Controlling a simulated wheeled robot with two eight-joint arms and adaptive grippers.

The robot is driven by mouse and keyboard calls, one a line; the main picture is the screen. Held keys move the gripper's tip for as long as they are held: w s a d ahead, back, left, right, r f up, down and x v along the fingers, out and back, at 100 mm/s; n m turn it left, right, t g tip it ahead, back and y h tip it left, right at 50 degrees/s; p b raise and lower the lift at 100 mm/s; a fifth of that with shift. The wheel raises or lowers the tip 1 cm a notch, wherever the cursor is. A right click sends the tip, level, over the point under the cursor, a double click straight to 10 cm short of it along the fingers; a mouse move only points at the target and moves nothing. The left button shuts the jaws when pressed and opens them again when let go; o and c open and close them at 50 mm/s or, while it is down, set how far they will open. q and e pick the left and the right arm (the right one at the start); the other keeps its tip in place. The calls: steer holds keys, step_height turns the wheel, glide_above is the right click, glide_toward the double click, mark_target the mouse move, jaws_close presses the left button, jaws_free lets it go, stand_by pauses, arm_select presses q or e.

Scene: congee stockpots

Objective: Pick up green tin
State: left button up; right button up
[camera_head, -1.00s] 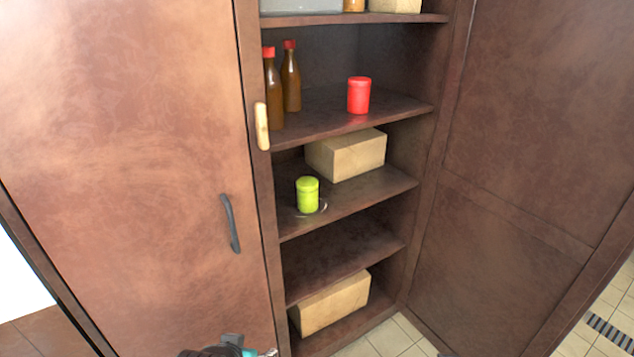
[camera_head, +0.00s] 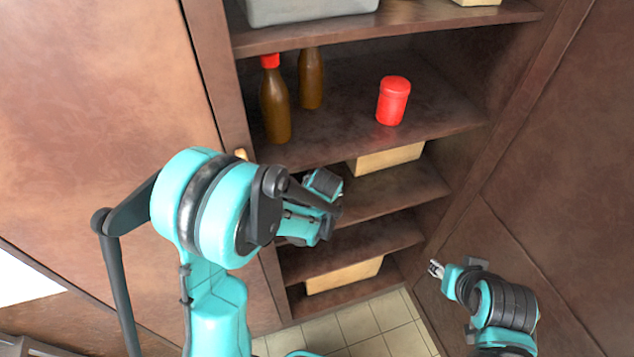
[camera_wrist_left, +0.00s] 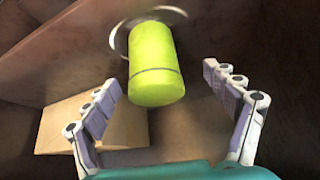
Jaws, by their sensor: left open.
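The green tin (camera_wrist_left: 155,68) is upright on a cabinet shelf in the left wrist view, where it appears tilted by the camera angle. My left gripper (camera_wrist_left: 160,88) is open, with one finger on each side of the tin and visible gaps on both sides. The tin's near end reaches between the fingertips. In the head view my left gripper (camera_head: 328,204) is at the middle shelf and its arm hides the tin. My right gripper (camera_head: 434,268) is low at the right, away from the tin; its jaw opening is too small to judge.
A red tin (camera_head: 393,101) and brown bottles (camera_head: 275,105) stand on the shelf above. A tan box (camera_head: 385,160) is behind on the tin's shelf, also in the wrist view (camera_wrist_left: 60,125). Another box (camera_head: 345,277) is below. Cabinet door panels flank the shelves.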

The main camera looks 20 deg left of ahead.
arm_select(q)
steer(key=x, duration=0.2)
steer(key=b+x, duration=0.1)
steer(key=x, duration=0.1)
steer(key=d+x, duration=0.1)
steer(key=x, duration=0.1)
steer(key=shift+w+f, duration=0.15)
steer(key=shift+f, duration=0.35)
steer(key=shift+w+a+f+b, duration=0.15)
steer(key=shift+w+f+b, duration=0.15)
steer(key=shift+f, duration=0.1)
steer(key=c, duration=1.5)
